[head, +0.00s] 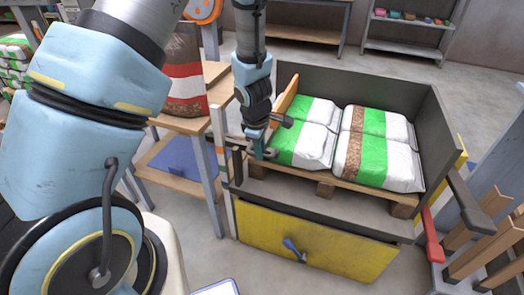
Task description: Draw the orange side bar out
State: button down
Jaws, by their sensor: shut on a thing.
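The orange side bar (286,96) shows as an orange strip along the inner left side of the dark grey open-fronted box, beside the bags. Its near part is hidden behind my arm and gripper. My gripper (260,152) points down at the box's front left corner. It is shut at the near end of the bar, though the grip itself is small and partly hidden.
White and green bags (380,160) lie on a wooden pallet (325,188) in the box, close right of my gripper. A yellow drawer (320,245) with a blue handle is below. A wooden table (180,125) with a pellet bag (184,75) stands left. A red-ended lever (432,238) is at right.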

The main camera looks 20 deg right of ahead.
jog(key=w+a+b, duration=0.2)
jog(key=w+a, duration=1)
jog(key=a, duration=0.1)
jog(key=shift+w+a+b, duration=0.25)
jog(key=shift+w+b, duration=0.05)
jog(key=shift+w, duration=0.05)
jog(key=c, duration=0.8)
grip_release()
jog(key=shift+r, duration=0.1)
